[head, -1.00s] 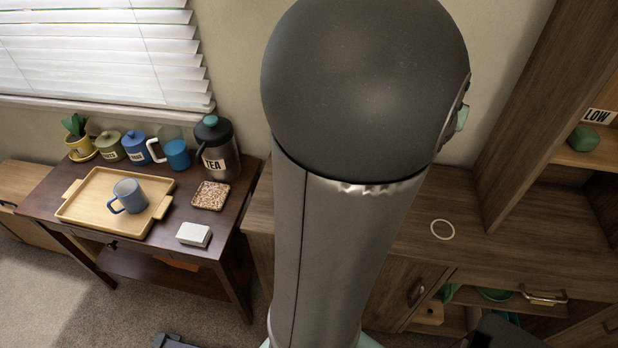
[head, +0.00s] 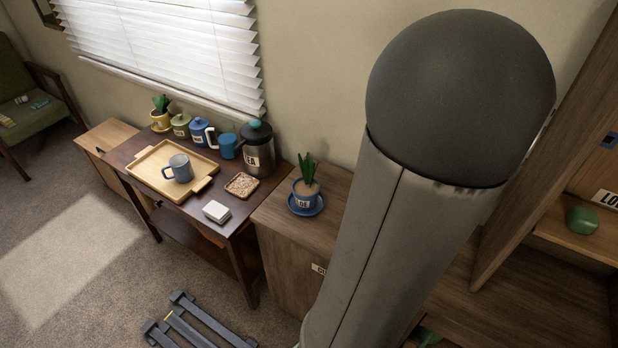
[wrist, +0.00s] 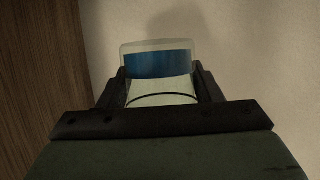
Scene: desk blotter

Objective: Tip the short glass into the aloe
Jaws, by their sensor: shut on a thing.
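The aloe (head: 306,170) is a small spiky green plant in a blue pot (head: 306,193) with a label ending in "LOE", on a blue saucer (head: 291,208) on the wooden cabinet, left of my arm in the head view. In the wrist view my gripper (wrist: 160,90) is shut on a short glass (wrist: 158,62) with a clear rim, a blue band and a pale lower part. Whether the blue is liquid I cannot tell. A pale wall is behind the glass. My gripper and the glass are hidden in the head view, and the aloe is not in the wrist view.
A dark side table left of the aloe holds a wooden tray (head: 146,181) with a blue-grey mug (head: 178,168), a tea press (head: 258,150), jars, a second plant (head: 160,114) and a white box (head: 216,211). A tall wooden shelf panel (head: 540,150) stands at the right.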

